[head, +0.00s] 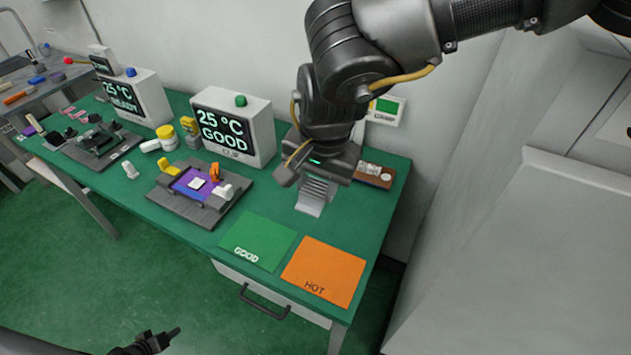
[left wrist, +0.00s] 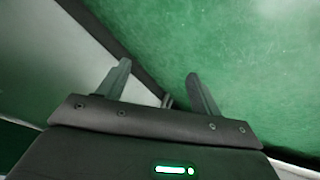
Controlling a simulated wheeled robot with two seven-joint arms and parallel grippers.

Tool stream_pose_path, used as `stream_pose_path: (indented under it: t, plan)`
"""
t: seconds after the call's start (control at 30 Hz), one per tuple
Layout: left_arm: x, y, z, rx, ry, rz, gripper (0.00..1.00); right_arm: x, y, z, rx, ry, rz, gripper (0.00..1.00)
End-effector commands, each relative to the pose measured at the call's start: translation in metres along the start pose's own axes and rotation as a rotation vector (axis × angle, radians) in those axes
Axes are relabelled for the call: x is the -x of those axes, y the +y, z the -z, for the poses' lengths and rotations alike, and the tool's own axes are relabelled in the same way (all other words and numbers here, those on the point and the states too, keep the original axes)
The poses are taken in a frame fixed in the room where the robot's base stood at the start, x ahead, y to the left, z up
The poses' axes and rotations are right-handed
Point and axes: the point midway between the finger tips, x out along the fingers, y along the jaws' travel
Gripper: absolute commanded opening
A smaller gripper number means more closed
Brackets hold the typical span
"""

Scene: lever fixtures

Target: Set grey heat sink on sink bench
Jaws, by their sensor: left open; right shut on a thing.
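The grey heat sink (head: 314,193), a finned block, is at my right gripper (head: 312,182), above or on the right part of the green bench; I cannot tell if it touches the bench top. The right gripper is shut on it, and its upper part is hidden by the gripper. My left gripper (head: 166,338) is low at the bottom left, in front of the bench and away from it. In the left wrist view its fingers (left wrist: 160,88) are apart with nothing between them. Which surface is the sink bench is not clear.
A grey lever fixture (head: 208,214) holds a purple board (head: 193,183) with a white chip. Green GOOD (head: 258,240) and orange HOT (head: 325,272) mats lie at the front. Display boxes (head: 262,130) stand behind. A brown box (head: 373,176) sits behind the right gripper.

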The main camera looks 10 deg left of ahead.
Motion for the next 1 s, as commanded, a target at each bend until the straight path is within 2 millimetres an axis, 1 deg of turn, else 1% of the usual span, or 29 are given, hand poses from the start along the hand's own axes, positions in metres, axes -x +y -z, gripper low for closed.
stream_pose_path:
  t: [0.03, 0.07, 0.1, 0.17, 0.2, 0.27, 0.3, 0.37, 0.4, 0.5, 0.6, 0.7, 0.83, 1.0]
  plan:
    - [-0.005, 0.006, -0.032, -0.043, -0.043, 0.021, 0.65, 0.0, 0.0, 0.0, 0.0, 0.0, 0.0, 0.13]
    - [-0.007, 0.009, -0.049, -0.075, -0.067, 0.031, 0.65, 0.0, 0.0, 0.0, 0.0, 0.0, 0.0, 0.13]
    - [-0.009, 0.013, -0.072, -0.12, -0.101, 0.047, 0.65, 0.0, 0.0, 0.0, 0.0, 0.0, 0.0, 0.13]
    - [-0.011, 0.02, -0.107, -0.188, -0.153, 0.065, 0.65, 0.0, 0.0, 0.0, 0.0, 0.0, 0.0, 0.13]
    - [-0.012, 0.025, -0.129, -0.236, -0.187, 0.075, 0.65, 0.0, 0.0, 0.0, 0.0, 0.0, 0.0, 0.13]
    - [-0.011, 0.034, -0.162, -0.309, -0.242, 0.086, 0.65, 0.0, 0.0, 0.0, 0.0, 0.0, 0.0, 0.13]
    - [-0.01, 0.04, -0.184, -0.357, -0.278, 0.09, 0.65, 0.0, 0.0, 0.0, 0.0, 0.0, 0.0, 0.13]
    - [-0.007, 0.049, -0.213, -0.43, -0.329, 0.092, 0.65, 0.0, 0.0, 0.0, 0.0, 0.0, 0.0, 0.13]
    - [-0.004, 0.056, -0.232, -0.476, -0.362, 0.091, 0.65, 0.0, 0.0, 0.0, 0.0, 0.0, 0.0, 0.13]
    - [0.003, 0.069, -0.269, -0.582, -0.433, 0.086, 0.65, 0.0, 0.0, 0.0, 0.0, 0.0, 0.0, 0.13]
    - [0.009, 0.08, -0.297, -0.664, -0.487, 0.076, 0.65, 0.0, 0.0, 0.0, 0.0, 0.0, 0.0, 0.13]
    - [0.014, 0.087, -0.315, -0.722, -0.522, 0.067, 0.65, 0.0, 0.0, 0.0, 0.0, 0.0, 0.0, 0.13]
    - [0.017, 0.092, -0.325, -0.758, -0.544, 0.06, 0.65, 0.0, 0.0, 0.0, 0.0, 0.0, 0.0, 0.13]
    - [0.018, 0.092, -0.326, -0.765, -0.548, 0.059, 0.65, 0.001, 0.001, 0.001, -0.001, 0.0, 0.001, 0.13]
